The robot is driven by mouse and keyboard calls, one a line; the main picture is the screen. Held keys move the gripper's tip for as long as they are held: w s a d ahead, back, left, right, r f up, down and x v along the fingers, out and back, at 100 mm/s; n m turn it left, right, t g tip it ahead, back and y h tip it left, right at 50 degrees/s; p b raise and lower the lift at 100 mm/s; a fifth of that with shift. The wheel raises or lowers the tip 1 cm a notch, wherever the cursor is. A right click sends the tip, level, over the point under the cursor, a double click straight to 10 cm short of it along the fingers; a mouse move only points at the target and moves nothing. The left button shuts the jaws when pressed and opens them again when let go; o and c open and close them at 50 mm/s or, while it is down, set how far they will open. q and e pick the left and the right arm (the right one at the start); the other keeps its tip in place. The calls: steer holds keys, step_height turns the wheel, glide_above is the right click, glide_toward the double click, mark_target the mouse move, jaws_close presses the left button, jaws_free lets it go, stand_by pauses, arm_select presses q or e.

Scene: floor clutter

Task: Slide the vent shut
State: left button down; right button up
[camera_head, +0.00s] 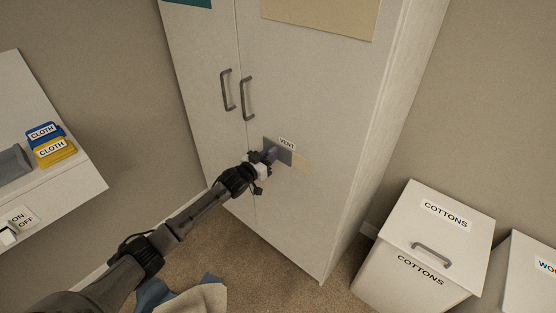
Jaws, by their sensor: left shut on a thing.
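The vent (285,156) is a small grey plate on the lower part of the white cabinet's right door, under a "VENT" label. My left gripper (268,158) is at the plate's left part, shut on a small purplish piece (272,154) there, which looks like the vent's slide knob. The gripper hides part of the plate, so I cannot tell how far the vent is open. My right gripper is not in view.
The white cabinet (305,100) has two closed doors with grey handles. A "COTTONS" bin (436,221) stands at the right, beside another bin. A shelf (75,180) with blue and yellow cloths is at the left. Cloth pieces (185,297) lie on the floor below my arm.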

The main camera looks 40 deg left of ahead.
arm_select(q)
steer(key=shift+a+f, duration=0.1)
steer(key=c, duration=1.5)
jaws_free()
steer(key=o, duration=0.4)
steer(key=shift+a, duration=0.2)
steer(key=shift+d, duration=0.1)
steer(key=s+p, duration=0.1)
steer(key=s, duration=0.3)
steer(key=s+p, duration=0.1)
steer(key=s, duration=0.4)
steer(key=s+d+p, duration=0.1)
steer(key=s, duration=0.3)
steer(key=shift+s, duration=0.4)
